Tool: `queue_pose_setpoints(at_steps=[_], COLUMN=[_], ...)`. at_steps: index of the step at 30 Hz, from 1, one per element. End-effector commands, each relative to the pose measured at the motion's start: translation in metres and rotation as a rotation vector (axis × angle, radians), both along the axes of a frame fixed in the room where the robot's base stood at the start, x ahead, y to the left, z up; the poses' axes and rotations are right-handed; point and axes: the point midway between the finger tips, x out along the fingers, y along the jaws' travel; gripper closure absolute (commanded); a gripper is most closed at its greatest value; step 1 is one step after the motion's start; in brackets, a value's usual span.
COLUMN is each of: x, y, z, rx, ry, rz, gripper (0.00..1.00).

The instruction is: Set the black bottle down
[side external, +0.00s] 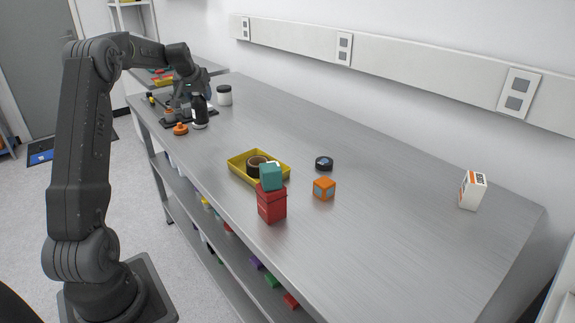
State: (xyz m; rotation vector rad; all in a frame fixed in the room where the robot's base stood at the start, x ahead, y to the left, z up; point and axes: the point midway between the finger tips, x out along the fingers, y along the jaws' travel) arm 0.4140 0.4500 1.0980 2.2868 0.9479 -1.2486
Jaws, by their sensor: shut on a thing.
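The black bottle (200,113) is upright at the far left end of the steel bench. It has a dark body with a pale label band. My gripper (198,96) is shut on its upper part, reaching down from above. The bottle's base appears at or very near the bench top (400,230); I cannot tell whether it touches. My gripper's fingers are small and partly hidden in this view.
An orange knob-like thing (180,129) is just left of the bottle, and a white jar with a dark lid (224,96) is behind it. The right bench is mostly clear.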

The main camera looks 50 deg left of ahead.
Motion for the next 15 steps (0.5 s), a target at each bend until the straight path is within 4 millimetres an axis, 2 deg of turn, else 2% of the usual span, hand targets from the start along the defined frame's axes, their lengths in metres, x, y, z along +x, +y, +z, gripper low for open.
queue_pose_setpoints(at_steps=[4,7,11,15], x=[0.008,0.023,0.050,0.076], y=[-0.011,-0.036,-0.090,-0.159], z=[0.002,0.002,0.003,0.005], rx=[0.000,-0.001,0.000,-0.001], ry=[-0.001,-0.001,-0.001,-0.002], rz=[-0.037,-0.120,-0.294,-0.517], gripper=[0.75,0.75,0.75,0.75])
